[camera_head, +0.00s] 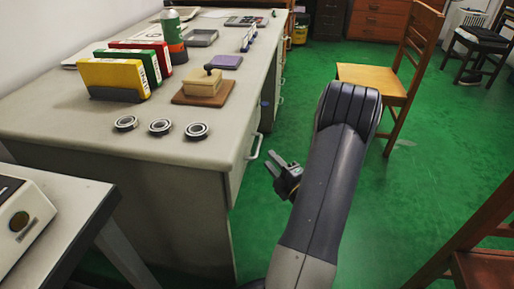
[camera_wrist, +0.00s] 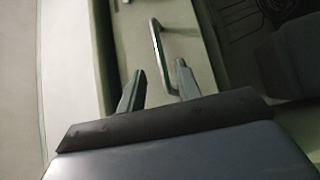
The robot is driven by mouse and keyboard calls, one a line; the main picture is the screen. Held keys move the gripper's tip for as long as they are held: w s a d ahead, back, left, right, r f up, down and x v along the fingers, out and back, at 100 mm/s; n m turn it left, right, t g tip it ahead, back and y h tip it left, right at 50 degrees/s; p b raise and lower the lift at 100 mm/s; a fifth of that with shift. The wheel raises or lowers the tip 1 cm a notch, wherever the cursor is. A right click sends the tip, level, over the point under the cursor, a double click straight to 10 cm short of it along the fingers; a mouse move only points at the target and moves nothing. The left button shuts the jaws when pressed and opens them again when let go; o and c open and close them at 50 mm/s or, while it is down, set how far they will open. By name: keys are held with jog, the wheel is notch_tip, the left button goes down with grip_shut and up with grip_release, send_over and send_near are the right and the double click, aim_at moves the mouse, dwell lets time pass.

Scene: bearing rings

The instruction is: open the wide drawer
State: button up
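The grey desk has a drawer front on its right side with a metal bar handle (camera_head: 255,145). The handle also shows in the wrist view (camera_wrist: 157,50), just beyond my fingertips. My gripper (camera_head: 272,162) is open and empty, a little to the right of and below the handle in the head view. In the wrist view my gripper (camera_wrist: 160,77) has its two fingers apart, with the handle's near end close to the gap between them. I cannot tell whether they touch it. The drawer front (camera_wrist: 188,50) looks shut, and my arm hides none of the handle.
Three bearing rings (camera_head: 160,127) lie on the desk top (camera_head: 60,110) near its front edge. A wooden block on a board (camera_head: 203,88) and colored binders (camera_head: 115,75) stand behind them. A wooden chair (camera_head: 375,78) stands to the right. Green floor lies between.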

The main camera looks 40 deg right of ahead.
aim_at(258, 145)
jog(key=w, duration=0.2)
jog(key=w+b, duration=0.1)
jog(key=w, duration=0.2)
jog(key=w+r, duration=0.1)
jog(key=w, duration=0.2)
jog(key=shift+d+b, duration=0.3)
jog(key=shift+b, duration=0.05)
jog(key=shift+s, duration=0.1)
grip_shut()
